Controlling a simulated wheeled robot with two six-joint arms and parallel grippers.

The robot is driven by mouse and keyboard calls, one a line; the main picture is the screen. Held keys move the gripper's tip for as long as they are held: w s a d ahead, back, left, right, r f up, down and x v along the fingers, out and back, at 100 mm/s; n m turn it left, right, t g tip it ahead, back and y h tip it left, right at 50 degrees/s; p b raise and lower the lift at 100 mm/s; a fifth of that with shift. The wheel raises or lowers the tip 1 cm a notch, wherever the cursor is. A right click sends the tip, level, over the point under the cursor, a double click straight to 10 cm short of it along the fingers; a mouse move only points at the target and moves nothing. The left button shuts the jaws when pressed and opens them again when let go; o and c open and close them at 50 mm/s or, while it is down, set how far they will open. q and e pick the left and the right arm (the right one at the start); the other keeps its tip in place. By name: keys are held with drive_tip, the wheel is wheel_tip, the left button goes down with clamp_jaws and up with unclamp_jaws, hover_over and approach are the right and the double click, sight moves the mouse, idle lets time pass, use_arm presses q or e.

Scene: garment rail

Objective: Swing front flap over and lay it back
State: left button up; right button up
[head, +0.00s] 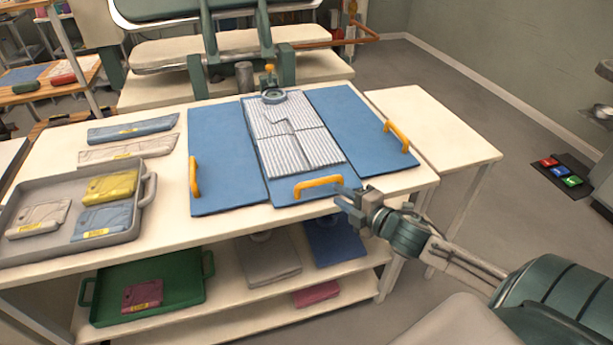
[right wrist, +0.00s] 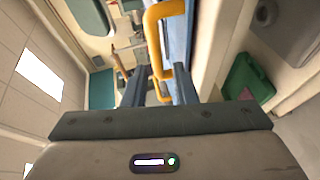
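The folding board has a blue left panel (head: 225,160), a blue right panel (head: 362,130) and a front flap (head: 285,190) with an orange handle (head: 318,187). A grey-and-white striped garment (head: 298,140) lies on the middle of the board, above the front flap. My right gripper (head: 347,197) is at the right end of the front handle. In the right wrist view its two fingers (right wrist: 160,85) stand apart, with the orange handle (right wrist: 152,30) close at the fingertips; I cannot tell whether they touch it. My left gripper is not in view.
The left panel has an orange handle (head: 194,177), as does the right panel (head: 397,136). A grey tray (head: 140,215) with folded packets stands at left on the table. A shelf below holds a green tray (head: 190,292). A bare side table (head: 440,125) stands at right.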

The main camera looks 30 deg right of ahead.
sight(321, 184)
drive_tip(key=shift+b+x, duration=0.6)
drive_tip(key=shift+x, duration=0.35)
drive_tip(key=x, duration=0.8)
drive_tip(key=shift+w+a+r+b, duration=0.25)
drive_tip(key=shift+w+r+b, duration=0.05)
drive_tip(key=shift+w, duration=0.05)
clamp_jaws()
